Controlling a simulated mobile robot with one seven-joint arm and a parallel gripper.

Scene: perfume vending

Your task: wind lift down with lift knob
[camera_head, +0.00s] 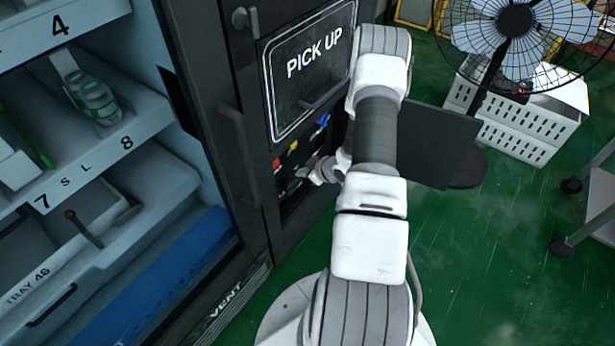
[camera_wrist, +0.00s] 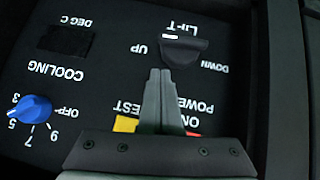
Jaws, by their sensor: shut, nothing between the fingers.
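The lift knob (camera_wrist: 184,52) is dark, with a short white mark on its upper left part in the wrist view. Upside-down labels read LIFT above it, UP to its left and DOWN to its right. My gripper (camera_wrist: 160,72) is shut and empty, its fingertips at the knob's lower left edge in the picture. I cannot tell whether they touch it. In the head view my gripper (camera_head: 308,176) is at the control panel below the PICK UP door (camera_head: 312,68), and the lift knob cannot be made out there.
A blue cooling knob (camera_wrist: 32,108) and a dark DEG C window (camera_wrist: 66,39) are left in the wrist view. Yellow (camera_wrist: 125,124) and red buttons are partly hidden behind my fingers. A door handle (camera_head: 240,155) sticks out left of the panel. A fan (camera_head: 515,22) stands right.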

